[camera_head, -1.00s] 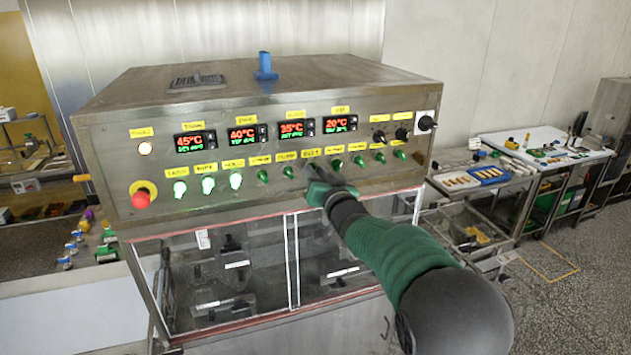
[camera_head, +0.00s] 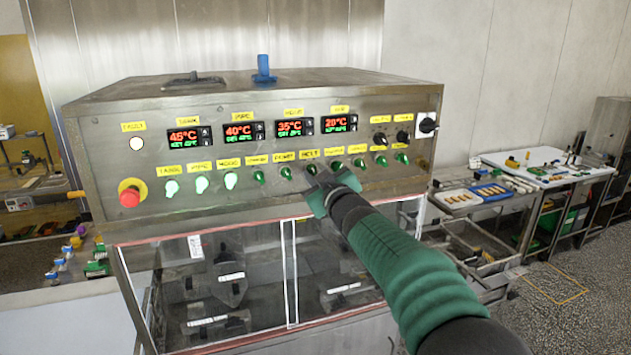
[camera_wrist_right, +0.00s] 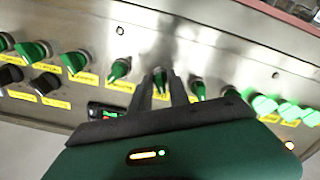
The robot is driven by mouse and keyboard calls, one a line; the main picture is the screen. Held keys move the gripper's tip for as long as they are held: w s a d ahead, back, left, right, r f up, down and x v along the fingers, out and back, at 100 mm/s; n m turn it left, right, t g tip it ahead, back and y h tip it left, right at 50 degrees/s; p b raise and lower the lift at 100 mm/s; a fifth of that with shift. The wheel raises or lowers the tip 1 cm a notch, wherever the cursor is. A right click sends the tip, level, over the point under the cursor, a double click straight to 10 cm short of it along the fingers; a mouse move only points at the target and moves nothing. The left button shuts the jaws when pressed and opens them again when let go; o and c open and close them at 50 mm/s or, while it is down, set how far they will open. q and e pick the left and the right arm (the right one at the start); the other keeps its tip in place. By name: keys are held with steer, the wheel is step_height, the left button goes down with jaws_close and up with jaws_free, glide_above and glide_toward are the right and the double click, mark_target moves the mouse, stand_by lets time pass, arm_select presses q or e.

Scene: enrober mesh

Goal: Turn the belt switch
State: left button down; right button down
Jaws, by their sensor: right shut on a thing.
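The control panel (camera_head: 260,195) is the steel front face of a box, with a row of green knob switches under yellow labels. The belt switch (camera_wrist_right: 160,76) is a green knob, upright between my right gripper's two dark fingers in the wrist view. My right gripper (camera_head: 314,176) is shut on it, below a yellow label that seems to read BELT. The gripper hides most of this switch in the head view. My left gripper is not in view.
Three lit green switches (camera_head: 201,185) and a red emergency button (camera_head: 129,195) are at the panel's left. Unlit green switches (camera_head: 287,173) sit close on both sides of the gripper. Black knobs (camera_head: 403,136) are at upper right. A table with trays (camera_head: 545,165) stands at right.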

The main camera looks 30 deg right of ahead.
steer(key=shift+n, duration=0.3)
stand_by(0.4)
steer(key=c, duration=1.5)
jaws_free()
steer(key=b+v, duration=0.1)
steer(key=v, duration=1.5)
steer(key=shift+s+f+b, duration=0.2)
steer(key=shift+s+b, duration=0.05)
steer(key=shift+b, duration=0.05)
